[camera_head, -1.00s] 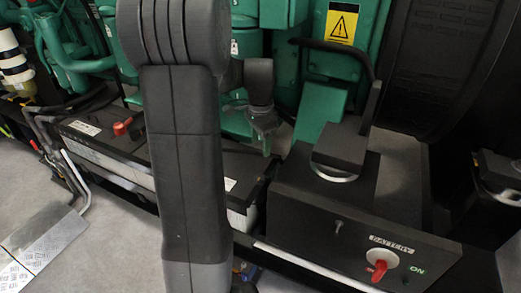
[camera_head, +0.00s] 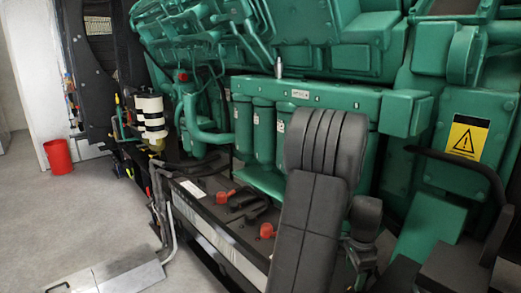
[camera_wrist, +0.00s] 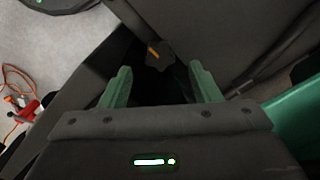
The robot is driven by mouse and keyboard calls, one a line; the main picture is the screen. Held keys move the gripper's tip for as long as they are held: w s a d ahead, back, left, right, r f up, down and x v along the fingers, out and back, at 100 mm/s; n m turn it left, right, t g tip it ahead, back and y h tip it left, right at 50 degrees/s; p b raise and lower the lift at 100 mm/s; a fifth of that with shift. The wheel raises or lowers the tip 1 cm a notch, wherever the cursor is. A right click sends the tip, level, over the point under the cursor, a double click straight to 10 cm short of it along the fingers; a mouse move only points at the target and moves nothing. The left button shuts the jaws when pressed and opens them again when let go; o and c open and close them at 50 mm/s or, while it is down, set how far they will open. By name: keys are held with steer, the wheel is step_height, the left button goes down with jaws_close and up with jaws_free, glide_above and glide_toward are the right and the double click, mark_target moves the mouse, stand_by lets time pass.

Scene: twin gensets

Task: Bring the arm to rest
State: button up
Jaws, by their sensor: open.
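My arm (camera_head: 312,215) rises in the lower right middle of the head view, in front of the green genset (camera_head: 330,60). Its forearm and the gripper end are mostly hidden behind the dark upper link in that view. In the wrist view my gripper (camera_wrist: 160,88) shows two green fingers standing well apart. Nothing is between the fingers.
A battery (camera_head: 215,205) with red terminal caps sits left of my arm. A black curved handle (camera_head: 470,165) is at right. Grey floor with a red bin (camera_head: 58,157) lies open at left. An orange cable (camera_wrist: 18,105) shows in the wrist view.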

mark_target(351, 286)
step_height(351, 286, down, 4)
steer(key=shift+f, duration=0.15)
stand_by(0.4)
